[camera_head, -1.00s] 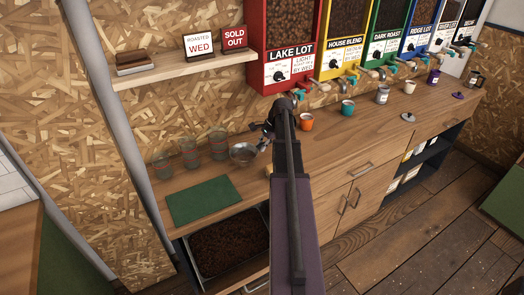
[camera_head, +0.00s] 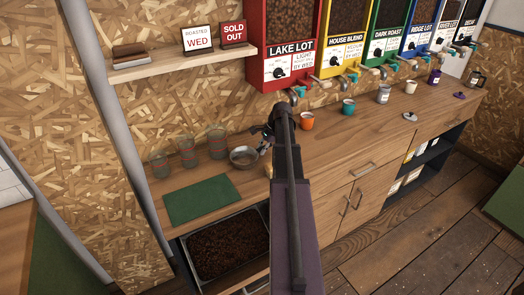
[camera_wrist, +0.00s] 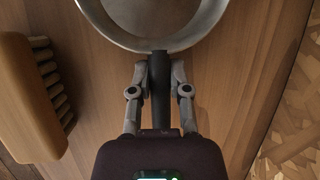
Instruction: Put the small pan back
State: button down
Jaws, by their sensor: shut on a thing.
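The small pan (camera_head: 243,157) is a round metal pan with a dark handle. In the head view it is over the wooden counter, just right of the glasses. The wrist view shows part of its bowl (camera_wrist: 152,22) at the top edge, cut off by the frame. My gripper (camera_wrist: 159,68) is shut on the dark handle, one finger on each side. In the head view my gripper (camera_head: 266,138) is partly hidden by my arm. I cannot tell whether the pan touches the counter.
A wooden brush (camera_wrist: 28,98) lies left of the handle in the wrist view. Measuring glasses (camera_head: 187,153) stand left of the pan. A green mat (camera_head: 203,201) lies in front, above an open drawer of beans (camera_head: 230,248). An orange cup (camera_head: 306,121) stands to the right.

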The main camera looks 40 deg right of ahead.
jog(key=shift+f, duration=0.1)
jog(key=c, duration=0.6)
grip_release()
jog(key=shift+r, duration=0.2)
jog(key=shift+s+d+r+p, duration=0.15)
jog(key=shift+d+r+p, duration=0.1)
jog(key=shift+r+p, duration=0.45)
jog(key=s+d, duration=0.2)
jog(key=d, duration=0.1)
jog(key=s+d, duration=0.2)
jog(key=d, duration=0.1)
jog(key=s+d, duration=0.3)
jog(key=shift+d+f, duration=0.2)
jog(key=shift+d, duration=0.15)
